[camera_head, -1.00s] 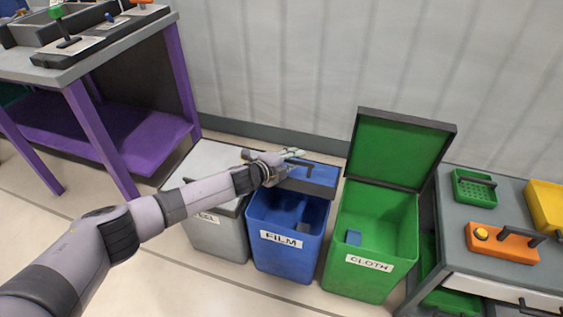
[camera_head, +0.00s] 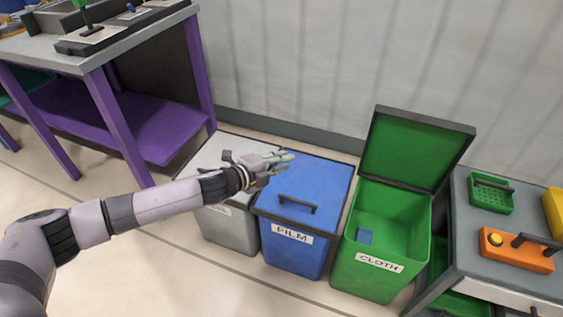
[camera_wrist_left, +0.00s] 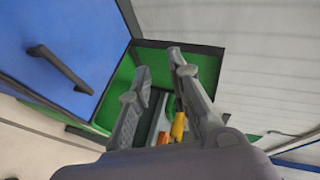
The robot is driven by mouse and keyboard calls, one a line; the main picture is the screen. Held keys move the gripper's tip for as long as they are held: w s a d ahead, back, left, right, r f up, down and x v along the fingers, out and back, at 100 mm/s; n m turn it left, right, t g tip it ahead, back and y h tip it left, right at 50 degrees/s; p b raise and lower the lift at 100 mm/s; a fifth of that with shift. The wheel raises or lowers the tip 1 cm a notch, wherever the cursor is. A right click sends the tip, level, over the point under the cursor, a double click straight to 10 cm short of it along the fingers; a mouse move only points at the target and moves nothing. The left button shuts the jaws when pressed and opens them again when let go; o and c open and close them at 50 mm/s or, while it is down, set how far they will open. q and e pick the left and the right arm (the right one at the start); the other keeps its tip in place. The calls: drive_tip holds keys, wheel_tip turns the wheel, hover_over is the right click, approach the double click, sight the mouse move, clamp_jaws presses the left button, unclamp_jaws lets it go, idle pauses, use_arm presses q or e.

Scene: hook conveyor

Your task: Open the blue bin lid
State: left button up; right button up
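The blue bin (camera_head: 295,256) labelled FILM stands between a grey bin and a green bin. Its blue lid (camera_head: 318,182) lies down over the opening and hides the inside; a dark handle (camera_head: 297,204) is near its front edge. In the left wrist view the lid (camera_wrist_left: 75,38) and its handle (camera_wrist_left: 58,68) fill the left side. My left gripper (camera_head: 280,159) is over the lid's rear left part, away from the handle. Its fingers (camera_wrist_left: 158,63) are apart with nothing between them. I cannot tell whether it touches the lid. My right gripper is not in view.
The green CLOTH bin (camera_head: 377,252) is open, its lid (camera_head: 415,148) upright and a small blue piece inside. The grey bin (camera_head: 228,225) is partly behind my left arm. A grey table (camera_head: 470,235) is at right, a purple-legged bench (camera_head: 112,118) at left.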

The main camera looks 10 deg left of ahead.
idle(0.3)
